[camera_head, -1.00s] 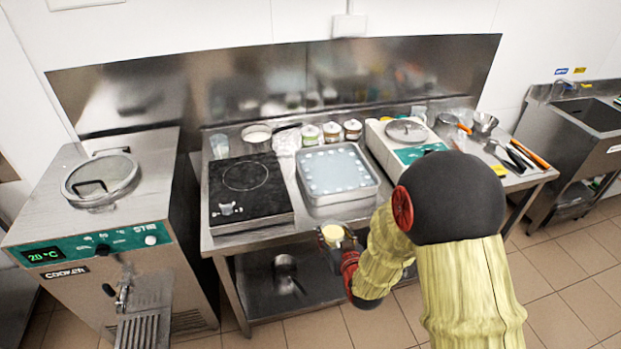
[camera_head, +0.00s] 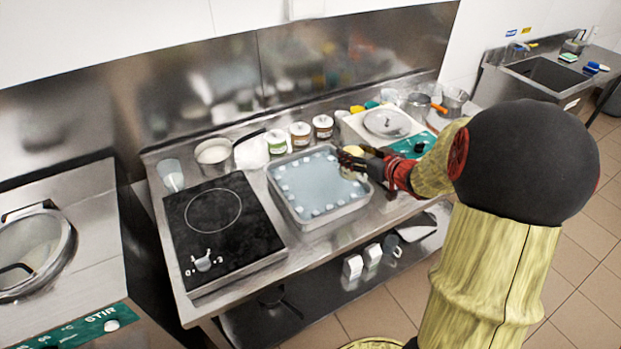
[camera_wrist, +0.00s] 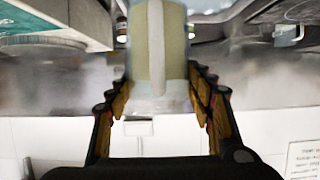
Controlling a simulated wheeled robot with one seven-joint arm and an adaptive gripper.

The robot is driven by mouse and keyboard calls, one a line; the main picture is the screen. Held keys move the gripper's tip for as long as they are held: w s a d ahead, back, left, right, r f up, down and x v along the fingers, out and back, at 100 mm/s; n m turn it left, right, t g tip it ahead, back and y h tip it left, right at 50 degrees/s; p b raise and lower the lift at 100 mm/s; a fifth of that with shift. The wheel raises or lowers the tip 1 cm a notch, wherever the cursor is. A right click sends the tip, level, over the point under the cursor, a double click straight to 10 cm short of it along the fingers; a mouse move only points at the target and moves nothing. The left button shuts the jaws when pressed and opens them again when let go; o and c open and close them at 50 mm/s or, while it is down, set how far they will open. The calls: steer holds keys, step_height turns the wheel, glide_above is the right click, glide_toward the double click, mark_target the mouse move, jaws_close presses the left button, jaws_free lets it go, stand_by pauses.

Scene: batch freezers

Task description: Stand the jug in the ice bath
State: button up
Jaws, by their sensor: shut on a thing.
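The ice bath (camera_head: 338,210) is a rectangular steel pan of pale blue water with ice cubes along its sides, standing on the steel table. My gripper (camera_head: 352,163) is at the pan's back right corner in the head view, its dark fingers around the jug (camera_head: 354,152). The jug's pale yellow content shows there; its lower part is hidden. In the wrist view the jug (camera_wrist: 158,50) is clear-walled with yellowish content, between the fingers of my gripper (camera_wrist: 158,88). I cannot tell whether its base touches the pan or water.
A black hob (camera_head: 225,225) lies left of the pan. Several lidded tubs (camera_head: 300,134) and a pot (camera_head: 213,155) stand behind it. Small cartons (camera_head: 353,266) stand on the lower shelf.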

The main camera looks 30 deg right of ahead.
steer(key=shift+w+a+f+b, duration=1.1)
steer(key=shift+w+f+b, duration=0.15)
steer(key=shift+w+f, duration=0.8)
steer(key=shift+w+a+f+b, duration=1.1)
steer(key=shift+w+f+b, duration=0.2)
steer(key=shift+w+f, duration=0.8)
steer(key=shift+w+a+f+b, duration=1.2)
steer(key=shift+w+f, duration=0.65)
steer(key=shift+f, duration=0.35)
steer(key=shift+d+f, duration=0.1)
steer(key=o, duration=1.4)
steer(key=shift+f, duration=0.1)
steer(key=shift+o, duration=0.6)
